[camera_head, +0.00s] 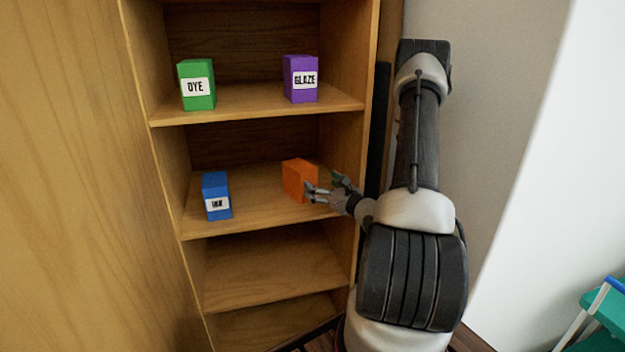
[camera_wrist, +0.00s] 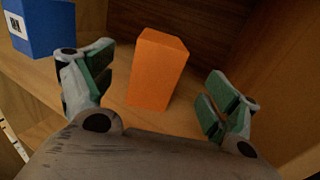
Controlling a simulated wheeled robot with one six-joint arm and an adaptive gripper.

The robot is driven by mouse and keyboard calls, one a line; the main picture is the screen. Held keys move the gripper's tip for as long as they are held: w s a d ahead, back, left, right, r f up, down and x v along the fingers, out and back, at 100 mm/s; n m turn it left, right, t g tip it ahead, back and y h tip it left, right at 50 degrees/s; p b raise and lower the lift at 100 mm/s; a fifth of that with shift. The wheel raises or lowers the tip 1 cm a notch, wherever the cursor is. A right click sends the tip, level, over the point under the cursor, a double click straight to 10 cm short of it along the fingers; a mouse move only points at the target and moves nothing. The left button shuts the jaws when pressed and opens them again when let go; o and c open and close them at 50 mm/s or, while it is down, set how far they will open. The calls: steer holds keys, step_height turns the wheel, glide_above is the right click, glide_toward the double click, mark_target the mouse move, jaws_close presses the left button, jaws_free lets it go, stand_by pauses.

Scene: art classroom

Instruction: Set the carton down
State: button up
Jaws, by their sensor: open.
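The orange carton (camera_head: 297,180) stands upright on the right part of the shelf that also holds the blue carton. No label shows on the faces in view. My gripper (camera_head: 331,191) is at its front right, with the fingers open. In the wrist view the orange carton (camera_wrist: 158,70) stands on the wood between and beyond the two spread fingers of my gripper (camera_wrist: 158,95). A gap shows on both sides of the carton, wider on the right.
A blue INK carton (camera_head: 216,196) stands left on the same shelf; it also shows in the wrist view (camera_wrist: 40,27). A green DYE carton (camera_head: 196,85) and a purple GLAZE carton (camera_head: 300,79) stand on the shelf above. The shelf below (camera_head: 270,272) is empty.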

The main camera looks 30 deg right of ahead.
steer(key=shift+s+r, duration=0.1)
steer(key=shift+s, duration=0.3)
steer(key=s+a+r+n+g+y, duration=0.3)
steer(key=a+r+n+y, duration=0.25)
steer(key=a, duration=0.35)
steer(key=s+a+r+n+g+y, duration=0.3)
steer(key=a+r+n+g+y, duration=0.15)
steer(key=a+r+n, duration=0.35)
steer(key=s+a+n+g, duration=0.7)
steer(key=s+a+n, duration=0.1)
steer(key=s, duration=0.4)
steer(key=s+d+r+n+g+h, duration=0.25)
steer(key=s+d+n+h, duration=0.3)
steer(key=s+n, duration=0.35)
steer(key=s+d+r+n+t+h, duration=0.1)
steer(key=d+r+n+t+h, duration=0.2)
steer(key=d+r+h, duration=0.3)
steer(key=shift+d+n, duration=0.65)
steer(key=shift+d, duration=0.15)
steer(key=shift+s, duration=0.1)
